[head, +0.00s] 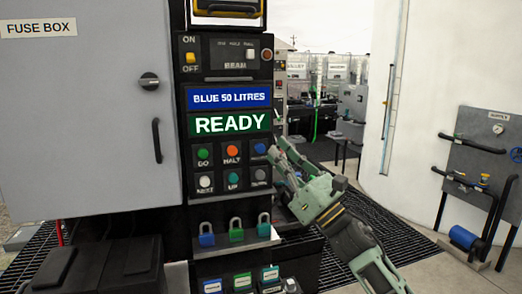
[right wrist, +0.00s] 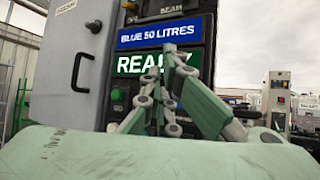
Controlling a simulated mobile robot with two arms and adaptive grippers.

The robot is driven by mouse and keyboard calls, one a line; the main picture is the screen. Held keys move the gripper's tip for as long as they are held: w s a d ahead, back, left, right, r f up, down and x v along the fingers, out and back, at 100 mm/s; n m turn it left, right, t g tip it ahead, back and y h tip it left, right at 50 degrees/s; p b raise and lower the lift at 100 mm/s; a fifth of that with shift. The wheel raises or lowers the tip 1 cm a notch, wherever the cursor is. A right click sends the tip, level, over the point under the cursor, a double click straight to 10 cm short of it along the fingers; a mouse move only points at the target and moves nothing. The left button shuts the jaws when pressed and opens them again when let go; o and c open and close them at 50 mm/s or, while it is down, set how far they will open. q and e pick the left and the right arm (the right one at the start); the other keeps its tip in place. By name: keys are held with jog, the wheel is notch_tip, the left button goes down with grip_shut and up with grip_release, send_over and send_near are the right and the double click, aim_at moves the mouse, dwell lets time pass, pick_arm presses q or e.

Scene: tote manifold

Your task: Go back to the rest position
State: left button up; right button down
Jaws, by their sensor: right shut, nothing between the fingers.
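My right gripper (head: 280,158) is in front of the black control panel (head: 228,80), at the right edge of its button block. It is shut and empty. In the right wrist view its fingers (right wrist: 165,75) are together and cover part of the green READY display (right wrist: 140,63). In the head view that display (head: 229,123) reads READY, below a blue sign (head: 229,98) reading BLUE 50 LITRES. The gripper overlaps the right column of buttons, near the blue button (head: 259,147); I cannot tell whether it touches. My left gripper is not in view.
A grey fuse box (head: 80,120) stands left of the panel. Several padlocks (head: 236,230) sit on a shelf below the buttons. A grey board with a gauge and pipes (head: 480,165) stands at the right. Dark floor grating (head: 385,220) lies behind my right arm.

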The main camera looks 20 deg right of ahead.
dwell(0.4)
jog(key=s+d+f+m+g+h, duration=0.1)
jog(key=s+f+m+g+h, duration=0.3)
jog(key=f+m, duration=0.6)
jog(key=s+d+f+m+h, duration=0.1)
jog(key=s+f+m+h, duration=0.1)
jog(key=f+m+h, duration=0.55)
jog(key=s+d+f+m+g+h, duration=0.1)
jog(key=s+f+m+g+h, duration=0.15)
jog(key=f+m, duration=0.95)
jog(key=s+a+f+m+g, duration=0.1)
jog(key=s+f+m+g, duration=0.3)
jog(key=s+f, duration=0.45)
jog(key=s+a+f+m+g, duration=0.1)
jog(key=s+f+m+g, duration=0.3)
jog(key=s, duration=0.8)
jog(key=s+a+f+m+g, duration=0.2)
jog(key=s+f+m+g, duration=0.1)
jog(key=s+f, duration=0.6)
jog(key=s+f+g, duration=0.2)
jog(key=s+f, duration=0.1)
jog(key=f, duration=2.3)
jog(key=s+d+f, duration=0.3)
jog(key=s+f, duration=1.3)
jog(key=s, duration=0.1)
jog(key=shift+d+g+b, duration=0.15)
jog(key=shift+g+b, duration=0.2)
jog(key=shift+b, duration=0.05)
